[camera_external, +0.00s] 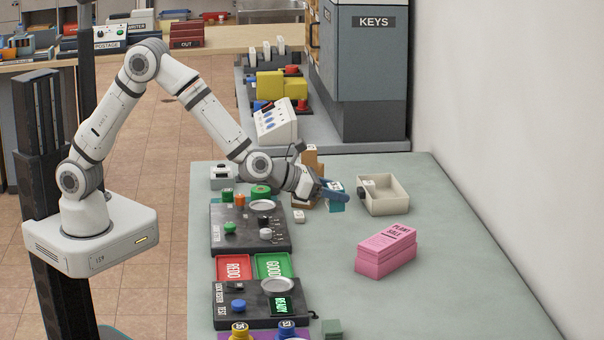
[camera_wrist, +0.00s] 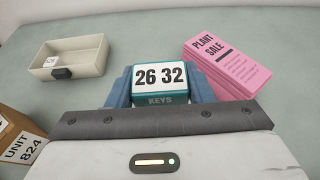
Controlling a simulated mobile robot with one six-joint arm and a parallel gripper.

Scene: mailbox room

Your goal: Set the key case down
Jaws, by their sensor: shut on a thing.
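The key case (camera_wrist: 160,79) is a teal block with a white top marked "26 32" and the word KEYS on its side. My gripper (camera_external: 332,191) is shut on it, with a blue finger on each side of the case in the wrist view (camera_wrist: 160,85). In the external view the key case (camera_external: 337,203) shows at the fingertips, beside a cream tray. I cannot tell whether its underside touches the grey-green table (camera_external: 440,280) or hangs a little above it.
The open cream tray (camera_external: 386,209) is just right of my gripper. A pink "PLANT SALE" stack (camera_external: 386,255) lies nearer the camera. A cardboard box (camera_wrist: 18,140) marked "UNIT 824" is close by on the left. Black control panels (camera_external: 250,238) line the table's left side. The table's right front is clear.

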